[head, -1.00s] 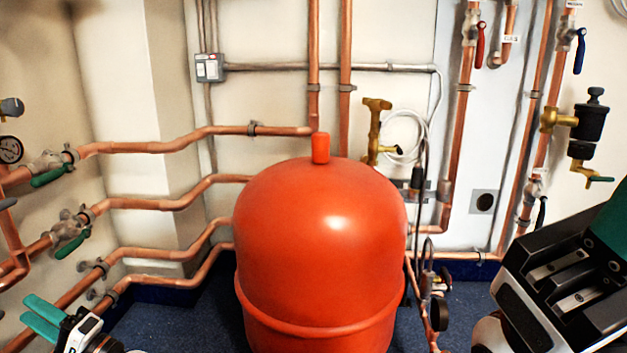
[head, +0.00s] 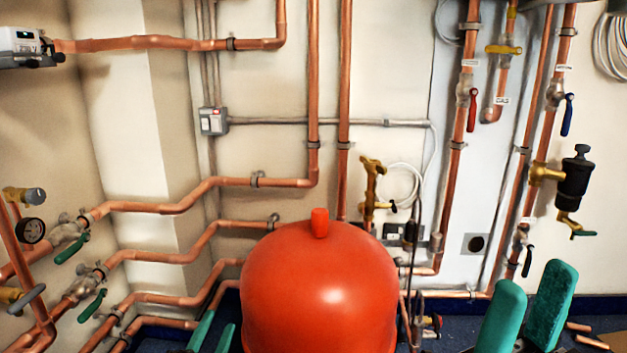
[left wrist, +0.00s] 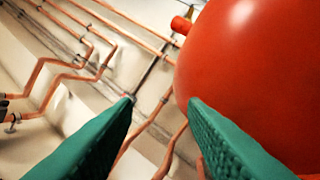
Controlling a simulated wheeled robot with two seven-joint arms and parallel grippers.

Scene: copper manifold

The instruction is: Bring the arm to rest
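My left gripper (head: 215,328) shows only its green fingertips at the bottom edge of the head view, just left of the red tank (head: 322,285). In the left wrist view its two fingers (left wrist: 160,102) are wide apart with nothing between them, and the tank (left wrist: 255,75) fills the upper right beyond them. My right gripper (head: 534,276) is at the lower right of the head view, its two green fingers pointing up with a gap between them. It is open and empty. Most of both arms is out of view.
Copper pipes with green-handled valves (head: 72,248) run along the left wall. A brass fitting (head: 372,188) is on the wall behind the tank. A black vent (head: 575,180) and red and blue valve handles are at the right. Short copper pieces (head: 590,341) lie at the lower right.

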